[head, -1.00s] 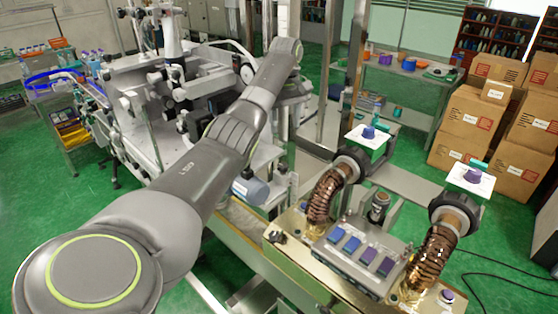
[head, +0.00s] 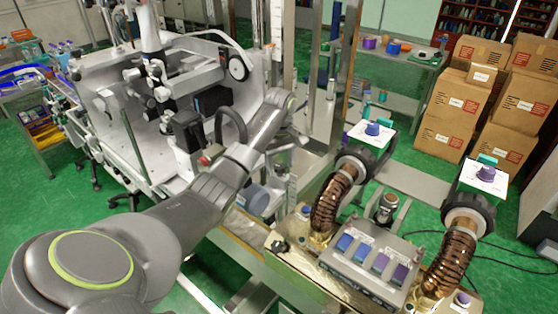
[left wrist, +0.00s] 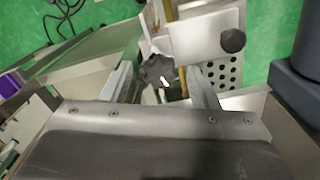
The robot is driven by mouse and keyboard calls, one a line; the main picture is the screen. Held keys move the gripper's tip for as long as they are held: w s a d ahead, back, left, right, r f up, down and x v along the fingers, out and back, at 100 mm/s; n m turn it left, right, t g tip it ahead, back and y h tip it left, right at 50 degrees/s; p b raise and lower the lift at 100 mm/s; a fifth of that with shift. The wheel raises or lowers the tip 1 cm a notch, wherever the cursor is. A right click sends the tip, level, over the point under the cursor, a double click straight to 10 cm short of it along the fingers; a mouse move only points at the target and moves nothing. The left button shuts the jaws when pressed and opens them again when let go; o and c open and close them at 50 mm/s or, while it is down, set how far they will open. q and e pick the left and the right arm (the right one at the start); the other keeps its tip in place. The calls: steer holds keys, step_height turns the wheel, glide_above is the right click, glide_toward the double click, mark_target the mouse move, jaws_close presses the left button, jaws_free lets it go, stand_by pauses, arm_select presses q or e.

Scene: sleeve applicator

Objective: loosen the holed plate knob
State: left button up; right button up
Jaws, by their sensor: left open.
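In the left wrist view a dark lobed knob (left wrist: 158,70) shows between and beyond the fingers of my left gripper (left wrist: 161,80). The fingers are wide apart and empty, and I cannot tell how far off the knob is. A pale metal plate with rows of holes (left wrist: 224,76) is just right of the knob, partly behind the right finger. A round black knob (left wrist: 232,40) is above the holes. In the head view my left arm reaches up and right, and its end hides the knob area. My right gripper is not in view.
A machine bench with a button box (head: 364,262) and two brown ribbed hoses (head: 331,200) stands right of my left arm. A large white machine (head: 150,120) stands behind the arm. Cartons (head: 475,110) stack at the right. Green floor lies between.

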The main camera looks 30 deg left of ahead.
arm_select(q)
steer(key=shift+d, duration=0.2)
steer(key=shift+c, duration=0.7)
steer(key=shift+a, duration=0.2)
steer(key=c, duration=0.8)
steer(key=shift+c, duration=0.2)
steer(key=shift+n, duration=2.9)
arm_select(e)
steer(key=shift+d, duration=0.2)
arm_select(q)
steer(key=shift+r, duration=0.1)
